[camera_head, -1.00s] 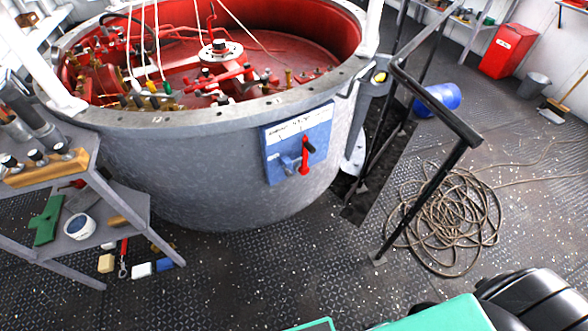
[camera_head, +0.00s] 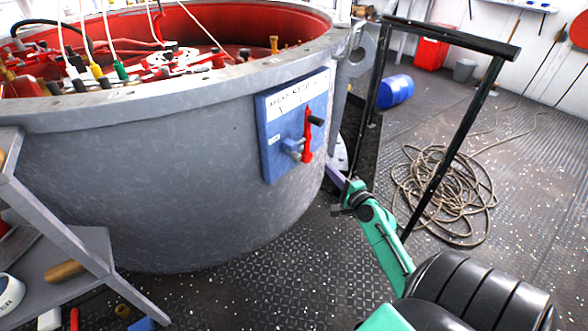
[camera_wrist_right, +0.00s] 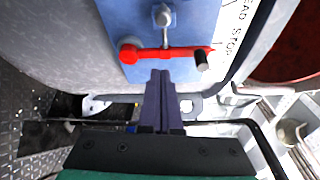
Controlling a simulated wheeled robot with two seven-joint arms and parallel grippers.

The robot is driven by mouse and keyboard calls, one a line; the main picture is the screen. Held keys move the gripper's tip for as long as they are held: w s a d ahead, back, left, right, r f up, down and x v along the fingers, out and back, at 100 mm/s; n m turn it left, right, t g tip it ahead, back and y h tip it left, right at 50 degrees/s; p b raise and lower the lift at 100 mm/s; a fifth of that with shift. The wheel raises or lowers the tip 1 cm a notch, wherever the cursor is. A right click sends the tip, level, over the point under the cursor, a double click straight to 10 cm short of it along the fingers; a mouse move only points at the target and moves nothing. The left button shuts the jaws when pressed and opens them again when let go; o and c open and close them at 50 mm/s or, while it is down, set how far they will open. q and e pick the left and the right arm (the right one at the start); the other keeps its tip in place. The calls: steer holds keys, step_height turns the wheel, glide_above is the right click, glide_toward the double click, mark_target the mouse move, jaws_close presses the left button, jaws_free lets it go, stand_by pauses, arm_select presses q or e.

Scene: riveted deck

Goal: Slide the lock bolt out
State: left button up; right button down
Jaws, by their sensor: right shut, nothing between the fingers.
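A blue panel (camera_head: 270,135) is fixed to the side of the large grey drum. It carries an upright red lever (camera_head: 307,138) with a black knob and, left of it, a small grey bolt (camera_head: 292,147). In the right wrist view the bolt (camera_wrist_right: 163,16) has a thin rod reaching the red lever (camera_wrist_right: 165,53). My right gripper (camera_head: 336,177) is shut and empty, right of the panel's lower part. In the right wrist view its dark fingers (camera_wrist_right: 160,78) point at the lever, with no clear contact. My left gripper is out of view.
A black railing (camera_head: 455,130) stands just right of my right arm. Coiled rope (camera_head: 445,195) and a blue barrel (camera_head: 396,90) lie on the deck behind it. A grey shelf (camera_head: 75,255) stands at the left. Deck between shelf and railing is mostly clear.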

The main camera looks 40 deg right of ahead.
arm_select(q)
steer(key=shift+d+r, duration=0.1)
arm_select(e)
steer(key=shift+d, duration=0.1)
steer(key=w+d+b, duration=0.1)
steer(key=w+d, duration=0.1)
steer(key=w, duration=0.8)
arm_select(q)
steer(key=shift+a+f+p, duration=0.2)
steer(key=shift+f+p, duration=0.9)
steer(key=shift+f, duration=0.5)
arm_select(e)
steer(key=shift+s+a, duration=0.25)
steer(key=shift+a, duration=0.8)
steer(key=shift+s+a, duration=0.2)
steer(key=shift+a, duration=0.85)
